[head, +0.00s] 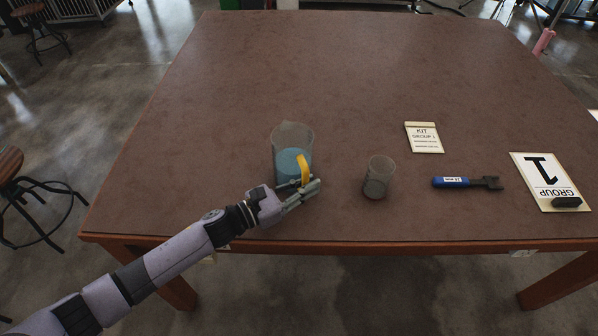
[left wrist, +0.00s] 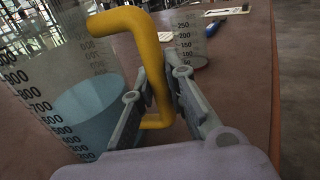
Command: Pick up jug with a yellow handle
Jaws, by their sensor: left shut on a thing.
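The jug (head: 292,138) is a clear measuring jug with blue liquid inside and a yellow handle (head: 304,170). It stands upright on the brown table near the front edge, left of centre. In the left wrist view the jug (left wrist: 62,85) fills the left side, with dark scale marks. My left gripper (head: 305,186) is shut on the yellow handle, which in the left wrist view (left wrist: 150,55) passes between its two fingers (left wrist: 165,95). The jug's base is partly hidden behind the gripper. My right gripper is in neither view.
A smaller clear beaker (head: 379,177) stands right of the jug; it also shows in the left wrist view (left wrist: 192,42). A blue-handled tool (head: 466,182), a small kit card (head: 424,138) and a group sign (head: 548,178) lie further right. The back of the table (head: 330,60) is clear.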

